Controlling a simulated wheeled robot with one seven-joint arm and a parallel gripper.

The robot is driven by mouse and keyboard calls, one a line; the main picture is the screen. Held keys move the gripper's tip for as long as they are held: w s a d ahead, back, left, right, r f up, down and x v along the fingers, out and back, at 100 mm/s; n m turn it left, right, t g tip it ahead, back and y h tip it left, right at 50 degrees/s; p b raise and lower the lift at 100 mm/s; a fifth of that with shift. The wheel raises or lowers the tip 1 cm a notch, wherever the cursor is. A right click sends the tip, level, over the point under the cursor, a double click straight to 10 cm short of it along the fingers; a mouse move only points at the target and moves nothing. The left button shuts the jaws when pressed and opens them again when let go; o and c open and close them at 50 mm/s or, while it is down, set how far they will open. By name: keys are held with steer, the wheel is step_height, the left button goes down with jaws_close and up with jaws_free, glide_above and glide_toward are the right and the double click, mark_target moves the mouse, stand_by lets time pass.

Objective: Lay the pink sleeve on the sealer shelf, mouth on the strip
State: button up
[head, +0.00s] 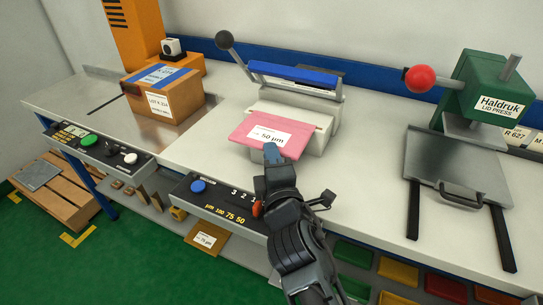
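The pink sleeve (258,137) carries a white "50 µm" label and lies flat at the front of the white sealer (318,141), over its shelf. Its far edge is close to the sealer's pale strip (292,119); I cannot tell whether the mouth lies exactly on it. The sealer's blue-topped arm (290,72) is raised, with a black-knobbed lever at its left. My gripper (271,152) is at the sleeve's near edge, its blue-grey tips touching or just before it. The view from behind hides whether the fingers grip the sleeve.
A cardboard box (163,94) with blue tape stands left on a metal plate. A green lid press (490,90) with a red knob stands right. Control panels (215,205) line the bench front, and coloured bins (397,272) sit below. The bench between sealer and press is clear.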

steer(key=o, duration=0.4)
steer(key=shift+r, duration=0.15)
steer(key=b+v, duration=0.1)
steer(key=v, duration=1.1)
steer(key=s+d+f+m+g, duration=0.1)
steer(key=s+d+f+m, duration=0.3)
steer(key=s+d, duration=0.35)
steer(key=s+d+f+m+g, duration=0.1)
steer(key=s+d+f+m, duration=0.3)
steer(key=s+d, duration=0.35)
steer(key=s+d+r+m+h, duration=0.2)
steer(key=s+m, duration=0.4)
steer(key=s, duration=0.4)
steer(key=s+d+r+m+h, duration=0.2)
steer(key=s+d+r+m, duration=0.2)
steer(key=s+m, duration=0.3)
steer(key=s+d, duration=0.1)
steer(key=s, duration=0.2)
steer(key=shift+d+r+g+h, duration=0.2)
steer(key=shift+g+h, duration=0.1)
